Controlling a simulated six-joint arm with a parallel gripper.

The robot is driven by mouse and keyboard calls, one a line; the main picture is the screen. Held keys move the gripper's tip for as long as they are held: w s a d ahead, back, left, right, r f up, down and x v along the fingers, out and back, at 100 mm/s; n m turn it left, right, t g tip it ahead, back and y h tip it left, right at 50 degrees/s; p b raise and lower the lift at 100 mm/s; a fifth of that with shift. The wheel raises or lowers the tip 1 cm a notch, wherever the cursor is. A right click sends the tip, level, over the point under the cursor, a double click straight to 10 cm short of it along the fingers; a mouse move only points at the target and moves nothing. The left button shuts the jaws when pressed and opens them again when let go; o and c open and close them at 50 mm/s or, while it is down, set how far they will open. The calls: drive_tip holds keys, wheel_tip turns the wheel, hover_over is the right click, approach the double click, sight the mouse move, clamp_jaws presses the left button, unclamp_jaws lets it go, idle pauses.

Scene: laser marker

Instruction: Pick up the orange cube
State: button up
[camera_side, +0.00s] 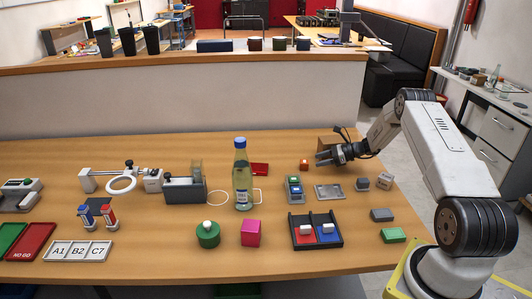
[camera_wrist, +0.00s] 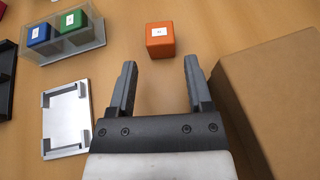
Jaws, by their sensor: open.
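The orange cube (camera_side: 304,165) sits on the wooden table, left of my gripper (camera_side: 318,158) in the side view. In the wrist view the orange cube (camera_wrist: 160,40) has a small white label on top and lies just beyond the fingertips. It is roughly between the lines of the two fingers and is not touched. My gripper (camera_wrist: 158,66) is open and empty, with bare table between its fingers.
A cardboard box (camera_wrist: 275,100) stands close right of my gripper. A metal fixture plate (camera_wrist: 66,118) and a clear tray (camera_wrist: 68,48) with green and blue cubes are on the left. A bottle (camera_side: 242,178) stands further left on the table.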

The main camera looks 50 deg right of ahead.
sight(304, 165)
drive_tip(key=shift+x, duration=2.65)
drive_tip(key=shift+r, duration=0.1)
clamp_jaws()
